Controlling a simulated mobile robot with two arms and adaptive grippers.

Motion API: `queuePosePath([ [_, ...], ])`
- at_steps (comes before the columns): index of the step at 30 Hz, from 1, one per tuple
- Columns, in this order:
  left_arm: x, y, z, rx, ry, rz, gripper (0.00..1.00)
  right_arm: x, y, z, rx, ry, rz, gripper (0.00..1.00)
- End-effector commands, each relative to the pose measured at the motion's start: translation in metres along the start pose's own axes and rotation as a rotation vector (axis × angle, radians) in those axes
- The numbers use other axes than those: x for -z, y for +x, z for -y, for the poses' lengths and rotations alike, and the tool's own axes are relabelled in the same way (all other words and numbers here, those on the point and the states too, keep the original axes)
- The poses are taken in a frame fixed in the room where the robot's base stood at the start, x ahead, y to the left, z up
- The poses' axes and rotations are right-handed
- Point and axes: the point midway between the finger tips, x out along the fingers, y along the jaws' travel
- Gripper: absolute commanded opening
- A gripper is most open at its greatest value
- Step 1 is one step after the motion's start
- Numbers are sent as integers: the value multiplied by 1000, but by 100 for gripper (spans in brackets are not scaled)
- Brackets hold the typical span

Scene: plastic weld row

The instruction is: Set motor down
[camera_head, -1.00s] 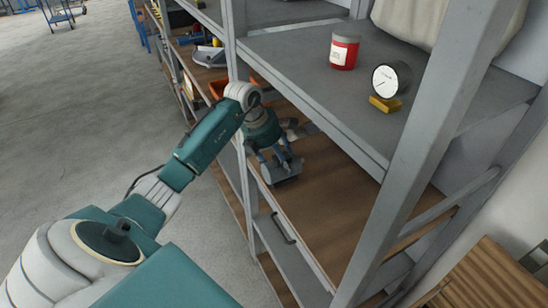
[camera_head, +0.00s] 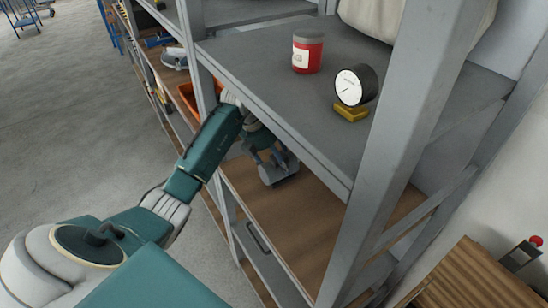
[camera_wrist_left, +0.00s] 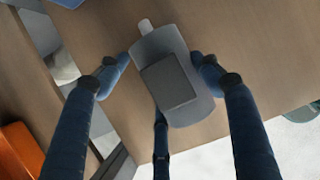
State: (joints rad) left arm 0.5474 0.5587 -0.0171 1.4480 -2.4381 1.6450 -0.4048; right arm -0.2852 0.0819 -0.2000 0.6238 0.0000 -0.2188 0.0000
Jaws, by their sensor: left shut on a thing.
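The motor (camera_head: 279,176) is a grey cylinder with a flat block on its side. It is at the lower wooden shelf (camera_head: 285,220), under the grey upper shelf. My left gripper (camera_head: 268,160) is shut on it. In the left wrist view the motor (camera_wrist_left: 170,80) sits between the blue fingers of my left gripper (camera_wrist_left: 165,78), with its light shaft end pointing up in the picture. The wooden surface shows behind it. I cannot tell whether the motor touches the shelf. My right gripper is not in view.
On the grey upper shelf (camera_head: 300,95) stand a red jar (camera_head: 307,54) and a dial gauge (camera_head: 355,86) on a yellow base. A grey post (camera_head: 385,170) stands at the front right. An orange bin (camera_wrist_left: 18,150) is beside the gripper. The wooden shelf is bare to the right.

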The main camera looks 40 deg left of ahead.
Motion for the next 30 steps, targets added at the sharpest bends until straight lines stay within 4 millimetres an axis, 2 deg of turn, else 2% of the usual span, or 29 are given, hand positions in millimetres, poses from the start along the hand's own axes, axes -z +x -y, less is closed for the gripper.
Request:
queuePosePath([
  [4, -2, -2, -1, -4, 0, 5, 8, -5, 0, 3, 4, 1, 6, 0],
  [10, -2, -1, -1, -4, 1, 6, 8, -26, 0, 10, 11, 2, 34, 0],
  [11, 2, 2, 0, -1, 0, -3, 71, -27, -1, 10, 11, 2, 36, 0],
  [13, 2, 2, 0, -1, 0, -3, 84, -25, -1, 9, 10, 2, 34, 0],
  [23, 1, 0, 0, -1, 0, -3, 84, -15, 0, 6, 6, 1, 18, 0],
  [27, 2, -8, -2, -6, 2, -1, 84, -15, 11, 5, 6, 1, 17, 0],
  [30, 22, -14, -3, -7, 0, -7, 84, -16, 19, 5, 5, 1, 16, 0],
])
